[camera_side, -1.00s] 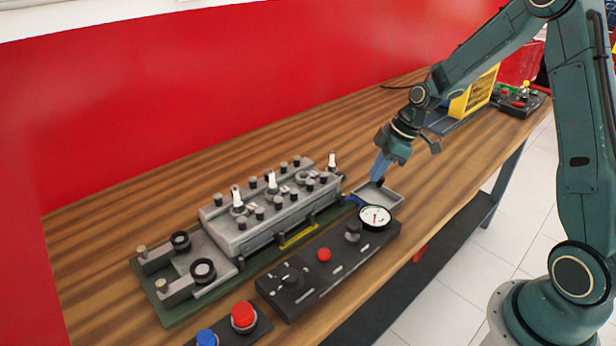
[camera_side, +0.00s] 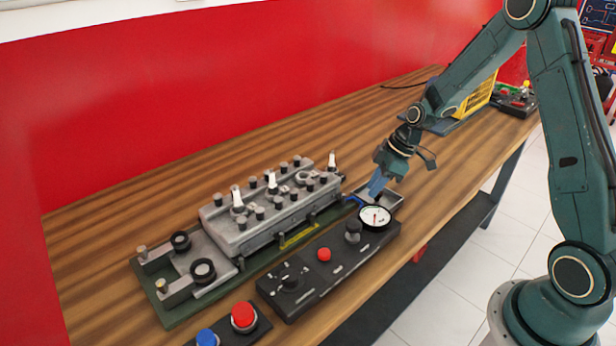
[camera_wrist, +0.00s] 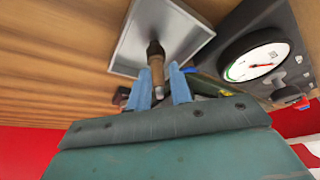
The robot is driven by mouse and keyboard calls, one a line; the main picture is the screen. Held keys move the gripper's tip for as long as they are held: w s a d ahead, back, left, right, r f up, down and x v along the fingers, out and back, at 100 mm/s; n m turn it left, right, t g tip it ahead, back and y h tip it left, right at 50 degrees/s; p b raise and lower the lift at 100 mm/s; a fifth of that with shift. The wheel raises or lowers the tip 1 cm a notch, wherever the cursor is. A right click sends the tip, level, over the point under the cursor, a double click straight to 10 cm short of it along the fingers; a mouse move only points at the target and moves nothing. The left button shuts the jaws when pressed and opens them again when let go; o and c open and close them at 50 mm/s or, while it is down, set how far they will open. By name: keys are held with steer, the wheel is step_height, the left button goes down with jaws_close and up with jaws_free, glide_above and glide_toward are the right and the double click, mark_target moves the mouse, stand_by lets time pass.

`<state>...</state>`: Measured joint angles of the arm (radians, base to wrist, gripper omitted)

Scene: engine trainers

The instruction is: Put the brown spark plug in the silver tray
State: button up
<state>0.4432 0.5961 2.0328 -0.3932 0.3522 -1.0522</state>
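The brown spark plug (camera_wrist: 157,70) shows in the wrist view between the two blue fingers of my gripper (camera_wrist: 160,82), its dark end pointing out past the fingertips. My gripper is shut on it. The silver tray (camera_wrist: 126,52) is a shallow square tray, and the plug's dark end shows against its floor. In the side view my gripper (camera_side: 373,194) is low at the tray (camera_side: 397,203), with the fingertips near its left side. The plug is mostly hidden there. I cannot tell whether it touches the tray floor.
A round gauge (camera_side: 375,217) on a black control panel (camera_side: 320,272) stands close in front of the tray. The grey engine block (camera_side: 265,205) with white-topped plugs lies to the left. A yellow crate (camera_side: 476,97) is at the back right. Bare wood lies behind the tray.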

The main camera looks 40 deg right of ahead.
steer(key=shift+o, duration=0.8)
steer(key=shift+r, duration=0.1)
steer(key=shift+r, duration=0.15)
steer(key=v, duration=1.2)
